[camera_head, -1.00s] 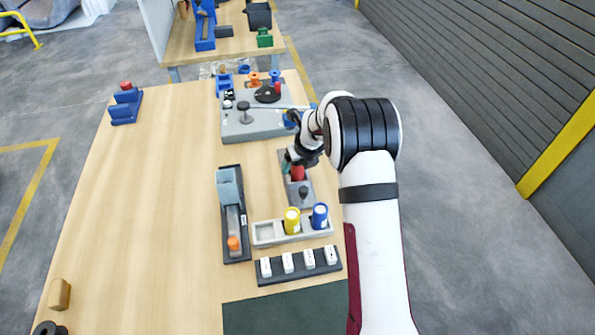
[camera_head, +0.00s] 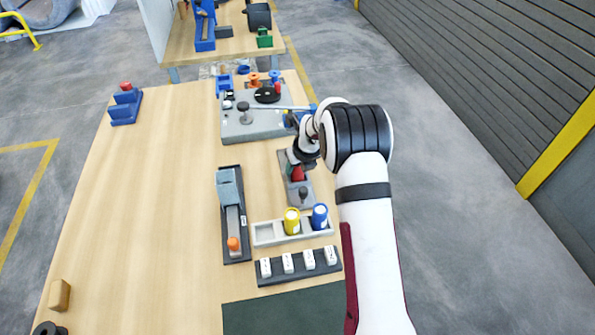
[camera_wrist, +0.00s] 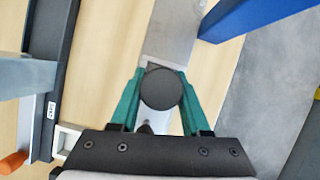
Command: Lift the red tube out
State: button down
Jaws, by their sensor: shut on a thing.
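The red tube (camera_head: 297,175) shows at my gripper (camera_head: 296,163) in the head view, over a narrow grey fixture (camera_head: 292,189) with a dark knob at its near end. In the wrist view my gripper (camera_wrist: 160,92) has its teal fingers on both sides of a dark round end (camera_wrist: 160,89). That is likely the tube's top, and the fingers are shut on it. The red side is hidden there. The tube's lower end is hard to see, so I cannot tell whether it is clear of the fixture.
Close by stand a grey tray (camera_head: 263,232) with a yellow tube (camera_head: 292,221) and a blue tube (camera_head: 320,217), a dark block of white pieces (camera_head: 299,272), a dark holder with an orange knob (camera_head: 233,243), and a grey winding station (camera_head: 263,125). The table's left side is mostly free.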

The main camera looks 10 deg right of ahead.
jog(key=shift+r, duration=1.95)
jog(key=s+d+r, duration=0.6)
jog(key=d+r, duration=0.1)
jog(key=d, duration=0.2)
jog(key=shift+s+d, duration=0.2)
jog(key=shift+d, duration=0.15)
